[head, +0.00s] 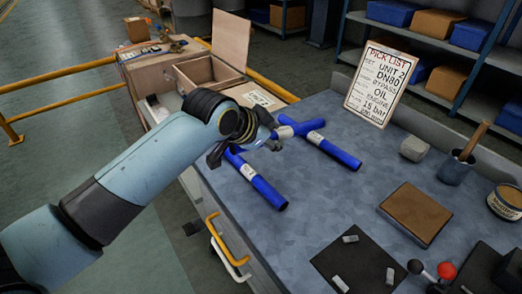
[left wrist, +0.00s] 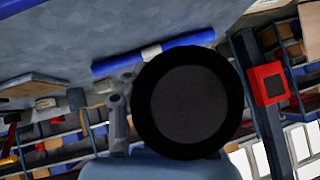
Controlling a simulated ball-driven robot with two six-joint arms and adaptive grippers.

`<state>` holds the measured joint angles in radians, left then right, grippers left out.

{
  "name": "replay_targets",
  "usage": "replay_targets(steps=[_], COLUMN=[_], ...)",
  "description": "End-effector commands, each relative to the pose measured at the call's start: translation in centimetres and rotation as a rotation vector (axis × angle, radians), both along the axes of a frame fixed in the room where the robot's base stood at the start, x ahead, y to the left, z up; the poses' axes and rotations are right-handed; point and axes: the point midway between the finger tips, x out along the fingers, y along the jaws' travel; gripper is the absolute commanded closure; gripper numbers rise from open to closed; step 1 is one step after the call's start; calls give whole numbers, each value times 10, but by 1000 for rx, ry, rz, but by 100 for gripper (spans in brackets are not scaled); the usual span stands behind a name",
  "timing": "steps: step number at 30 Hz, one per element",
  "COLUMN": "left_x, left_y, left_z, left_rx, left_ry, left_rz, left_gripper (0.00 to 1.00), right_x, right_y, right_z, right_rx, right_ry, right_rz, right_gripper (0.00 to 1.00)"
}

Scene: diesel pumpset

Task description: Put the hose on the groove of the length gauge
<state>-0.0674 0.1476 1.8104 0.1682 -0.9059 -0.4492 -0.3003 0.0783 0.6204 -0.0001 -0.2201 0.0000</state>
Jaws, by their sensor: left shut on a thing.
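My left gripper (head: 268,138) is over the near left part of the bench, shut on a blue hose (head: 314,124) with a pale band, which points right from the fingers. Its grip is partly hidden by the wrist. A second blue hose (head: 266,190) lies on the bench below the gripper. A third blue hose (head: 338,153) lies to the right, its upper end close to the held hose. A blue hose with a white band shows in the left wrist view (left wrist: 185,42), behind a large dark disc. I cannot make out the length gauge's groove. My right gripper is not in view.
A pick list board (head: 380,84) stands at the back of the bench (head: 310,210). A brown pad (head: 415,214), a black mat (head: 368,258) with small grey blocks, and a cup (head: 454,168) occupy the right side. An open wooden crate (head: 232,48) stands beyond the left edge.

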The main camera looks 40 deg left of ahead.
Motion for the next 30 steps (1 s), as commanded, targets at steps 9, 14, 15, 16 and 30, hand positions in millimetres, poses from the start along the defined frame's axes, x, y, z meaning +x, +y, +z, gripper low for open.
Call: replay_targets(steps=[9,14,15,16,30], left_x=[-1,-1,-1,-1,-1], left_y=[44,44,44,44,44], left_z=[-27,-49,-55,-59,-69], left_rx=[-1,-4,-4,-4,-2], left_ry=[-1,1,1,0,-1], left_rz=[0,1,1,1,-1], left_gripper=[100,100,100,100,74], right_x=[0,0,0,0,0], right_y=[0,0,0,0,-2], right_z=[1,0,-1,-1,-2], right_rx=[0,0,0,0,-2], right_ry=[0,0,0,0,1], right_rz=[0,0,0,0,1], right_gripper=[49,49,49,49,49])
